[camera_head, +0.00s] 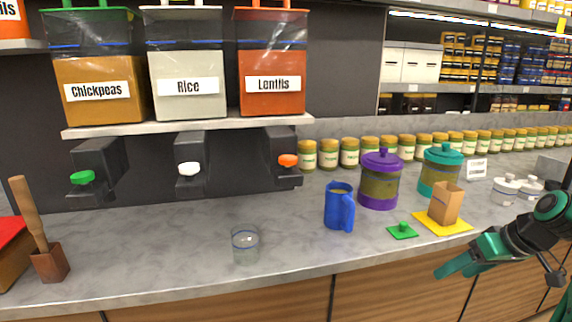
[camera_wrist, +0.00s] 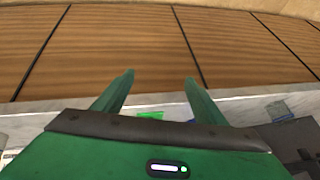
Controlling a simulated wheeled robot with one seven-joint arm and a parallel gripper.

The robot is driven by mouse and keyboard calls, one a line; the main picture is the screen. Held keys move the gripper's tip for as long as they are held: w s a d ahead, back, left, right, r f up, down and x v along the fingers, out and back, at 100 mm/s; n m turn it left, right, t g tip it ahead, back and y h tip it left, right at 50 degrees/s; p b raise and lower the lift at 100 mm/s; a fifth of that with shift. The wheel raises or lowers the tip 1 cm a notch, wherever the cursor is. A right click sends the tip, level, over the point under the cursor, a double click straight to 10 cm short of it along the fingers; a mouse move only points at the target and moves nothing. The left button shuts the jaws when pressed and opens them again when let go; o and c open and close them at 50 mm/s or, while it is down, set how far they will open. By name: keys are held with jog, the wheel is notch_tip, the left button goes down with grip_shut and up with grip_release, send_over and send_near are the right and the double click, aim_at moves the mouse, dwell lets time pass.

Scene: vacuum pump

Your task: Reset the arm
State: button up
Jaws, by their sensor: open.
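My gripper (camera_head: 455,266) is green and hangs at the right, in front of the counter's front edge, with its fingers pointing left. In the wrist view my gripper (camera_wrist: 158,90) shows two green fingers spread apart with nothing between them. Wooden cabinet fronts (camera_wrist: 110,50) fill most of the wrist view, with a strip of the grey counter (camera_wrist: 240,102) below them. My gripper touches no object that I can see.
Dispensers (camera_head: 188,85) hang behind.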

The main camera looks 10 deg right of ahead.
jog(key=s+a+r+m+g+h, duration=0.1)
jog(key=s+a+m+g, duration=0.2)
jog(key=s, duration=0.5)
jog(key=s+a+r+m+g+h, duration=0.1)
jog(key=s+a+m+g, duration=0.2)
jog(key=s+a, duration=0.2)
jog(key=s, duration=0.3)
jog(key=shift+a+r, duration=0.2)
jog(key=shift+r, duration=0.2)
jog(key=shift+w+f, duration=0.25)
jog(key=shift+w, duration=0.35)
